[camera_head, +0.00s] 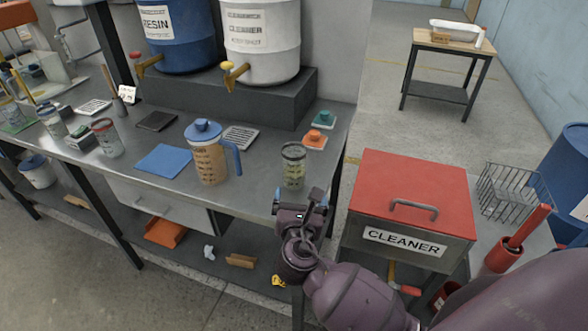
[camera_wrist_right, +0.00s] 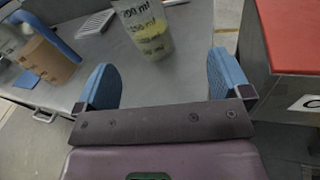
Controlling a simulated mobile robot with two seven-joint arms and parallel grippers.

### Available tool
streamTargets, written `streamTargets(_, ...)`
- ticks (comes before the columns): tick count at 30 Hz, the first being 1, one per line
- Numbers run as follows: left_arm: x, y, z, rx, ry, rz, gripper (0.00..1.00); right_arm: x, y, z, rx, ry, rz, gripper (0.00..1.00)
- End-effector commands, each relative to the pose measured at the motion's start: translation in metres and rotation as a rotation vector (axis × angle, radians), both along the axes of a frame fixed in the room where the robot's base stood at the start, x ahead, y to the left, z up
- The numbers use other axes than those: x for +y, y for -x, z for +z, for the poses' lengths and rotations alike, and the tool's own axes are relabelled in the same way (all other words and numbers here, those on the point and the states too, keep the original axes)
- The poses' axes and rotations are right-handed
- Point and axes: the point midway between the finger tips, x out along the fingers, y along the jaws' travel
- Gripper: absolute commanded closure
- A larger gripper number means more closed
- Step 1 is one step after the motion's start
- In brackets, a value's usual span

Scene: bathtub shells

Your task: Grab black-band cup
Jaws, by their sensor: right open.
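A clear measuring cup (camera_head: 293,168) with a dark band at its rim and some yellow-green inside stands upright near the front right of the steel bench. In the right wrist view this cup (camera_wrist_right: 146,32) shows ml marks and stands beyond the fingertips, its top cut off by the frame. My right gripper (camera_head: 301,200) is open and empty at the bench's front edge, just short of the cup and not touching it. The cup lies roughly between the lines of its two blue fingers (camera_wrist_right: 161,78), slightly left of centre. My left gripper is not in view.
A blue-lidded jug (camera_head: 208,160) stands left of the cup. A red-lidded cleaner box (camera_head: 412,195) stands close on the right. A red-banded cup (camera_head: 106,138) is farther left. Orange (camera_head: 314,139) and teal (camera_head: 324,119) lids lie behind the cup.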

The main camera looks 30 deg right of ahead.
Motion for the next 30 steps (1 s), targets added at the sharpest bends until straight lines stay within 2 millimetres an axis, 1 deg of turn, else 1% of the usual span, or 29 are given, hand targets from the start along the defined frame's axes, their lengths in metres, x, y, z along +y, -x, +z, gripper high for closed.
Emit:
streamTargets(1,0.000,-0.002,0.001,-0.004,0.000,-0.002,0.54,0.003,-0.005,0.003,0.006,0.056,0.015,0.04)
streamTargets(3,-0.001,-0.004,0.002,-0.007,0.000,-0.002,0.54,0.006,-0.009,0.007,0.009,0.107,0.027,0.04)
streamTargets(6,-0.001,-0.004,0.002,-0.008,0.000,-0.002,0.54,0.005,-0.016,0.008,0.014,0.145,0.033,0.04)
streamTargets(15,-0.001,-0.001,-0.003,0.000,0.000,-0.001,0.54,-0.015,-0.051,0.008,0.014,0.146,0.032,0.04)
streamTargets(23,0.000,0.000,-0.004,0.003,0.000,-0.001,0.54,-0.022,-0.066,0.009,0.014,0.143,0.033,0.04)
streamTargets(30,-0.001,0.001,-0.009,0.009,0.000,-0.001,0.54,-0.035,-0.095,0.010,0.014,0.143,0.032,0.04)
